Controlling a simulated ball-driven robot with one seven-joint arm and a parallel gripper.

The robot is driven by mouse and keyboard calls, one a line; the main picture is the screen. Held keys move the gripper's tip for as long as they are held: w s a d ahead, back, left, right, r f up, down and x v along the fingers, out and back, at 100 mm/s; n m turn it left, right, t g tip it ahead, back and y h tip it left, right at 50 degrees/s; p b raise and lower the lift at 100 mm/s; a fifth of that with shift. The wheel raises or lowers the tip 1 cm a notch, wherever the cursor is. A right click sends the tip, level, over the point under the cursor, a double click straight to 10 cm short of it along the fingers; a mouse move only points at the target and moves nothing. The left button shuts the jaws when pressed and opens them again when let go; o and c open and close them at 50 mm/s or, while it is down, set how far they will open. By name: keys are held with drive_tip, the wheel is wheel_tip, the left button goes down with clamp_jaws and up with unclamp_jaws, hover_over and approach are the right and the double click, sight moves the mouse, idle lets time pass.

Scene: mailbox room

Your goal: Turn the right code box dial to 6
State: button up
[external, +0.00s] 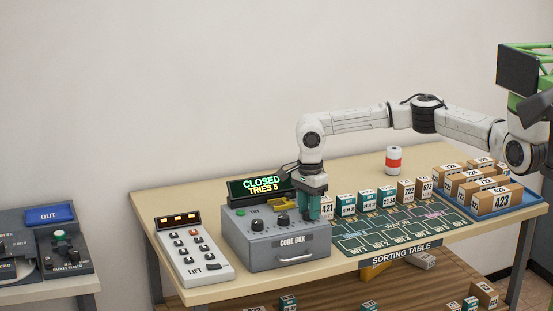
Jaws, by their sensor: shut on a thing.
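The grey code box (291,255) stands on the sorting table, with dials on its sloped top. The left dial (255,225) and the middle dial (282,219) are uncovered; their numbers are too small to read. My gripper (311,216) points down over the right side of the box top, where the right dial sits. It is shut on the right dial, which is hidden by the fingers. The display (261,187) behind the box reads "CLOSED TRIES 5".
A LIFT panel (194,250) with buttons stands left of the box. Small numbered parcels (405,191) and the green sorting mat (398,231) are to the right. A red and white can (393,160) stands behind. The back left of the table (180,199) is clear.

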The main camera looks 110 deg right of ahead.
sight(308, 211)
drive_tip(key=n, duration=0.5)
drive_tip(key=shift+r+n, duration=0.1)
drive_tip(key=shift+n, duration=2.5)
drive_tip(key=o, duration=1)
drive_tip(key=shift+o, duration=0.2)
wheel_tip(308, 211, up, 11)
drive_tip(key=shift+b, duration=0.4)
drive_tip(key=shift+f, duration=0.2)
